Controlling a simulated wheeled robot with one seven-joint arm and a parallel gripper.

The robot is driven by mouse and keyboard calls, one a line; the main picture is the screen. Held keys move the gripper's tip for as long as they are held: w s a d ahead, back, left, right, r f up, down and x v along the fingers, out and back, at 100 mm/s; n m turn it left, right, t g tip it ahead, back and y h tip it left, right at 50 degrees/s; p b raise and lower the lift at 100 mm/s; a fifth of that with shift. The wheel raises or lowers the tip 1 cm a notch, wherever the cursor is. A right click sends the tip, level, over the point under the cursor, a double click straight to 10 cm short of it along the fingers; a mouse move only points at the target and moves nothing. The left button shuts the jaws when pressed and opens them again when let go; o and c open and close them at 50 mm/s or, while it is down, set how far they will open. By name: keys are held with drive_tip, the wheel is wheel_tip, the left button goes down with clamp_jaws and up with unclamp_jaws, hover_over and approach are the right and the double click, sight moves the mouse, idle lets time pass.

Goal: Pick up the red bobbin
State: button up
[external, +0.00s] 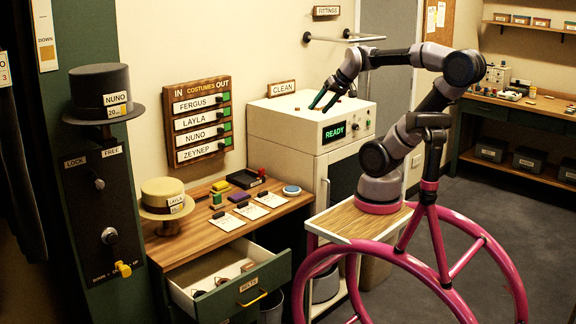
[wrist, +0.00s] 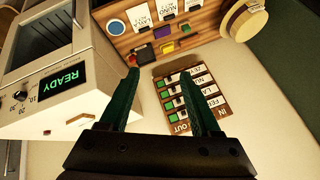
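My gripper (external: 325,98) is open and empty, raised above the top of the white cabinet with the READY display. In the wrist view its two dark green fingers (wrist: 160,75) are spread apart with nothing between them. I cannot make out a red bobbin for certain in either view. Small reddish items (external: 511,96) lie on the workbench at the far right, near the sewing machine (external: 497,76), but they are too small to identify. My gripper is far from that bench.
The white cabinet (external: 277,118) stands below my gripper and shows in the wrist view (wrist: 40,107). A wooden desk (external: 192,246) with stamps, cards, a straw hat (external: 167,189) and an open drawer (external: 222,270) is left. Open floor (external: 480,190) lies before the workbench (external: 537,104).

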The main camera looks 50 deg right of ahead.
drive_tip(key=w+d+r+m+g, duration=0.1)
drive_tip(key=w+d+r+m, duration=0.15)
drive_tip(key=w, duration=0.35)
drive_tip(key=w+d+r+m+g, duration=0.1)
drive_tip(key=w+d+m, duration=0.3)
drive_tip(key=w, duration=0.1)
drive_tip(key=m+t+y, duration=0.5)
drive_tip(key=m+y, duration=0.1)
drive_tip(key=m, duration=1.2)
hover_over(345, 102)
drive_tip(key=s+d, duration=0.5)
drive_tip(key=s, duration=0.4)
drive_tip(key=shift+n, duration=0.25)
drive_tip(key=f, duration=0.9)
drive_tip(key=shift+w+a+f, duration=0.1)
drive_tip(key=shift+w+a, duration=0.1)
drive_tip(key=shift+w, duration=0.05)
drive_tip(key=shift+t, duration=0.3)
drive_tip(key=x, duration=0.5)
drive_tip(key=shift+f, duration=0.1)
drive_tip(key=x, duration=0.5)
drive_tip(key=shift+w+d+f, duration=0.2)
drive_tip(key=shift+w+f, duration=0.05)
drive_tip(key=shift+f, duration=0.1)
clamp_jaws()
